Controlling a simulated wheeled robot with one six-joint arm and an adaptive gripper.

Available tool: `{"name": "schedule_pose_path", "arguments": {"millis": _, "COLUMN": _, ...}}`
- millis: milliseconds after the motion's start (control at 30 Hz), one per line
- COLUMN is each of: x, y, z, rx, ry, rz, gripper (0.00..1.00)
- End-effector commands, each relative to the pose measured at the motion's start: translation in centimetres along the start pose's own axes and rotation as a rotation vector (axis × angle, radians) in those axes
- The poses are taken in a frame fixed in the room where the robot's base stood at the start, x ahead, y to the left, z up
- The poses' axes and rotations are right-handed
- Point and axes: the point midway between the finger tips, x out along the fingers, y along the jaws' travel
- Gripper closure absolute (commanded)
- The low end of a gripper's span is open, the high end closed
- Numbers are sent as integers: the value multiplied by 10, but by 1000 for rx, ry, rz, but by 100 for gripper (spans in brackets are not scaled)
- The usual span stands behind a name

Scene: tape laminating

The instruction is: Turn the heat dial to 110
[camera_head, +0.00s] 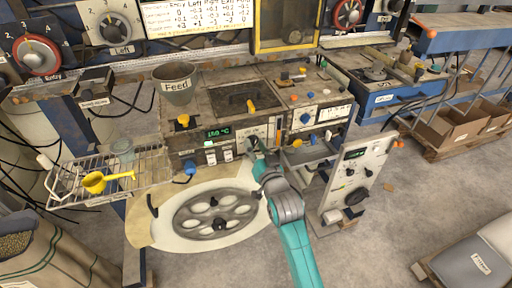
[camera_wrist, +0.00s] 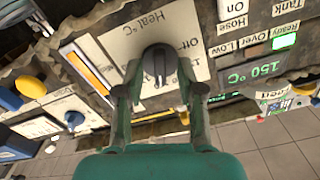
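The heat dial (camera_wrist: 158,62) is a dark round knob with a raised ridge on a white plate (camera_wrist: 120,45) marked "Heat °C" and "Off". Its ridge runs nearly up and down in the wrist view; most of its scale is hidden. My gripper (camera_wrist: 160,78) faces the plate, one finger on each side of the knob. The fingers are apart, with small gaps seeming to show beside the knob. In the head view my gripper (camera_head: 257,148) is at the front panel and covers most of the dial. The green display (camera_wrist: 254,70) reads 150 °C; it also shows in the head view (camera_head: 218,133).
Switches for hose and tank (camera_wrist: 232,27) sit beside the dial plate. Yellow (camera_head: 183,121) and blue knobs (camera_head: 190,167) project from the machine. A wire rack (camera_head: 150,172) with a yellow scoop (camera_head: 97,183) is at left. A white control box (camera_head: 355,170) stands at right.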

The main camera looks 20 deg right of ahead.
Motion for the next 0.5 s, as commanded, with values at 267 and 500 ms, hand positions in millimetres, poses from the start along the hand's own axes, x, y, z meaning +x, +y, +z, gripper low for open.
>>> {"name": "schedule_pose_path", "arguments": {"millis": 267, "x": 0, "y": 0, "z": 0, "rx": 0, "ry": 0, "rz": 0, "gripper": 72}}
{"name": "schedule_pose_path", "arguments": {"millis": 500, "x": 0, "y": 0, "z": 0, "rx": 0, "ry": 0, "rz": 0, "gripper": 100}}
